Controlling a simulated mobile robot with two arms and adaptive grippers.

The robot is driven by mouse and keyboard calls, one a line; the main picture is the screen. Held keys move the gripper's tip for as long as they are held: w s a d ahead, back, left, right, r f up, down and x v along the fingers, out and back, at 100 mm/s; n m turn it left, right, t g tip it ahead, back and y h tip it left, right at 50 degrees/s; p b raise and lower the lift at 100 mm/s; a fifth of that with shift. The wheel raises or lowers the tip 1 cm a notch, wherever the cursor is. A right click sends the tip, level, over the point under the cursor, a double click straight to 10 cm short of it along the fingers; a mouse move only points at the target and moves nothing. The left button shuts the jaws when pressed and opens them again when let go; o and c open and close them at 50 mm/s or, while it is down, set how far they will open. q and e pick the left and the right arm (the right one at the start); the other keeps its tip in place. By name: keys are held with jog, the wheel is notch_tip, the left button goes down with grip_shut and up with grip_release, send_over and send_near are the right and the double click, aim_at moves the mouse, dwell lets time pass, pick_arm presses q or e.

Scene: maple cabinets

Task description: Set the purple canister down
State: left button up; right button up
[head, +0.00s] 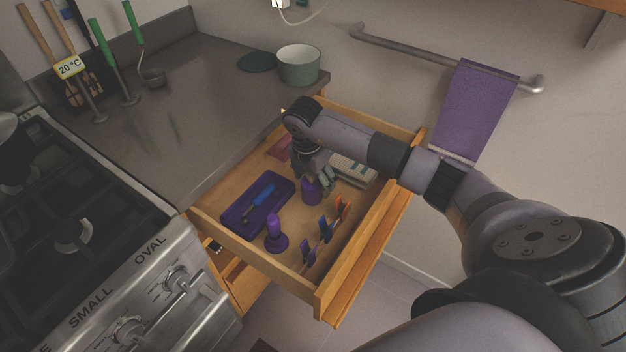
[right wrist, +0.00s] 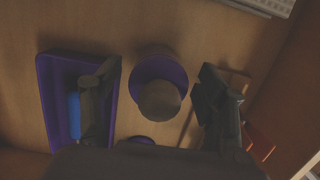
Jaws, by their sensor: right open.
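The purple canister (head: 311,191) stands upright in the open wooden drawer, right of the purple tray. My right gripper (head: 318,177) is just above and around it, partly hiding its top. In the right wrist view the purple canister (right wrist: 159,75), with a greyish round top, lies between the two spread fingers of my right gripper (right wrist: 160,95). A gap shows on both sides, so the gripper is open and holds nothing. My left gripper is out of view.
The drawer (head: 262,258) also holds a purple tray (head: 236,216) with a blue tool, a second purple knobbed object (head: 275,241), orange and blue clips (head: 325,229) and a pale box (head: 354,169). Drawer walls surround them. A stove (head: 85,235) stands at left.

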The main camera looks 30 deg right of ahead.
jog(key=r, duration=0.3)
jog(key=a+r+b, duration=0.1)
jog(key=r, duration=0.7)
jog(key=shift+s+a+r, duration=0.2)
jog(key=shift+s+a, duration=0.1)
